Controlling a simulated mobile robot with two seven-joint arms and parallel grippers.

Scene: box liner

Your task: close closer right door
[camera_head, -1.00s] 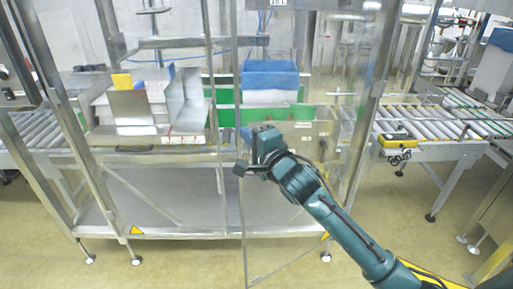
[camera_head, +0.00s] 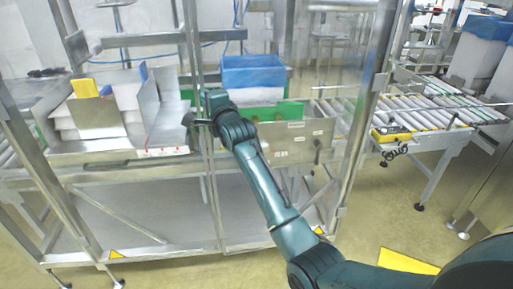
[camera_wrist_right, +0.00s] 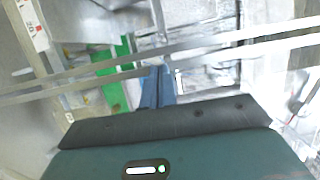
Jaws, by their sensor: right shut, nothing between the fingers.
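The closer's right door is a clear panel in a thin metal frame, and its left upright (camera_head: 190,45) shows in the head view. The door stands at the front of the metal cage, close to the frame plane; I cannot tell whether it is fully closed. My right gripper (camera_head: 190,118) is at the door's left upright, about mid-height, and seems to touch or nearly touch it. Its blue fingers (camera_wrist_right: 158,88) are shut and empty in the right wrist view, beside pale metal bars. My left gripper is not in view.
Behind the door are a blue-lined box (camera_head: 253,72) and green side plates. An open carton (camera_head: 105,115) sits at left. A roller conveyor (camera_head: 430,108) with a yellow control box (camera_head: 398,133) runs out at right. Bare floor lies in front.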

